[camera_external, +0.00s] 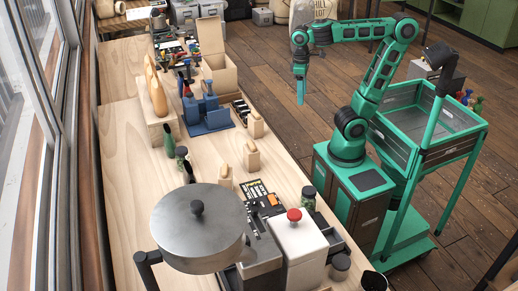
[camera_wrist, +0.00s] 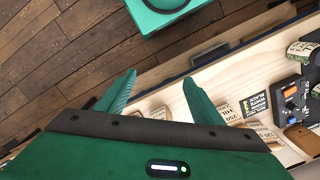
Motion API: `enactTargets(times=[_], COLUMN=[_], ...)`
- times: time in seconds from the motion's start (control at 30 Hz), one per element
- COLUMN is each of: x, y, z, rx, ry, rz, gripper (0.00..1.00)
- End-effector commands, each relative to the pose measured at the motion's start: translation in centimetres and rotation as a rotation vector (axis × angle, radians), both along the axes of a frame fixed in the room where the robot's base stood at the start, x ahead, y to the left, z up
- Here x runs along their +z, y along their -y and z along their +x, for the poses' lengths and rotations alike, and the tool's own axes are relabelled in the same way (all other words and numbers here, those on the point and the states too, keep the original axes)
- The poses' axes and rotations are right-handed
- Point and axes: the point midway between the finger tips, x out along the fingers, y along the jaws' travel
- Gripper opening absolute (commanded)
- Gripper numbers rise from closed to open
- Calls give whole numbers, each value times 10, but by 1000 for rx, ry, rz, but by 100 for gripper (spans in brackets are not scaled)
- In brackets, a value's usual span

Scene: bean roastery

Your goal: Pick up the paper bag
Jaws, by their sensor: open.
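Several small tan paper bags stand on the wooden bench: one (camera_external: 255,124) near the bench's right edge, one (camera_external: 251,157) a little nearer, and one (camera_external: 225,175) left of that. I cannot tell which one the task means. In the wrist view two tan bags with printed labels show, one (camera_wrist: 229,111) right of the right finger and one (camera_wrist: 262,132) lower right, partly cut off by my gripper body. My gripper (camera_external: 300,98) hangs above the floor side of the bench, away from the bags. Its fingers are spread and empty in the wrist view (camera_wrist: 160,84).
Blue holders (camera_external: 206,118), a cardboard box (camera_external: 217,68), a round metal roaster lid (camera_external: 197,228) and a white box with a red knob (camera_external: 297,240) crowd the bench. A dark control unit (camera_wrist: 292,98) sits near the bags.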

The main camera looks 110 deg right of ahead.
Motion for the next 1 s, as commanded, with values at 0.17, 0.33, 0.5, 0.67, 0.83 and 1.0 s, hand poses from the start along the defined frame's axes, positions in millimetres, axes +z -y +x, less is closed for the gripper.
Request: enactTargets(times=[0.17, 0.33, 0.5, 0.67, 0.83, 1.0], x=[-8, -22, -42, -58, -72, -77], y=[6, 11, 14, 12, 4, -12], z=[21, 51, 89, 124, 158, 191], rx=[-47, -122, -230, -330, -434, -531], ry=[-50, -122, -213, -274, -303, -277], rz=[6, -9, -79, -188, -343, -527], gripper=[61, 61, 61, 61, 61, 61])
